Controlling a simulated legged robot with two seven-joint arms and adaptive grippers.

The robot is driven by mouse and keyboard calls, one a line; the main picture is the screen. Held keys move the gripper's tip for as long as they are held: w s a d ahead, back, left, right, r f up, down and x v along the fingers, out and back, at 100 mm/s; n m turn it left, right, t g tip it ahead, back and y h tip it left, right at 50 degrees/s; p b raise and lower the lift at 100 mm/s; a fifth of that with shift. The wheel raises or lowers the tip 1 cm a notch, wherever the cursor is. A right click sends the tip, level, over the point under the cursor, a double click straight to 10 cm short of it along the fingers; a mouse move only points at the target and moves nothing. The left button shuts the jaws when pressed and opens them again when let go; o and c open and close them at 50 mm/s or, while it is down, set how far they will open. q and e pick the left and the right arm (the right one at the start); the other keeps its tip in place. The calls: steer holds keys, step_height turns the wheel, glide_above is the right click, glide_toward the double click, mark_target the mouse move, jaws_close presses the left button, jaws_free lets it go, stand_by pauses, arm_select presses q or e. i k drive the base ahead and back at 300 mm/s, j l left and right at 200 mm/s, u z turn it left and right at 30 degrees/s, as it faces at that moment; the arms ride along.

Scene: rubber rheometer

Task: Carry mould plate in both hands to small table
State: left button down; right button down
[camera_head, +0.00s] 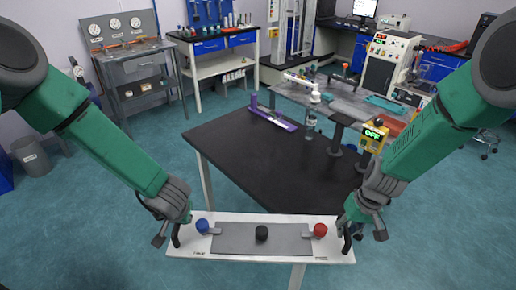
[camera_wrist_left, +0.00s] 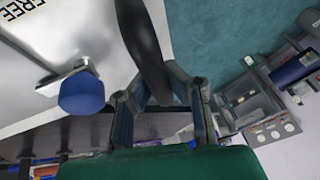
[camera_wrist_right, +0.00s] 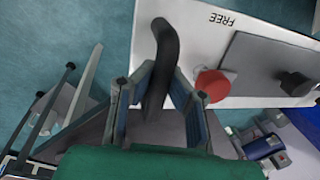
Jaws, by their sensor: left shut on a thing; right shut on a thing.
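The mould plate (camera_head: 285,240) is a white board with a grey slab, a blue knob (camera_head: 202,226), a black knob (camera_head: 261,233) and a red knob (camera_head: 320,230). It is roughly level, in front of the black-topped table (camera_head: 265,160). My left gripper (camera_head: 180,228) is shut on the black handle at its left end, and this handle (camera_wrist_left: 146,45) fills the middle of the left wrist view. My right gripper (camera_head: 348,228) is shut on the right-end handle, which shows in the right wrist view (camera_wrist_right: 160,60). The fingertips are partly hidden.
A purple stand (camera_head: 270,117) and a clear bottle (camera_head: 310,127) stand at the table's far side. A yellow device (camera_head: 374,137) reading OFF is at its right. Behind are a grey bench (camera_head: 335,97) and a gauge cart (camera_head: 135,70). Floor is open at the left.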

mark_target(269, 167)
steer(key=i, duration=1.15)
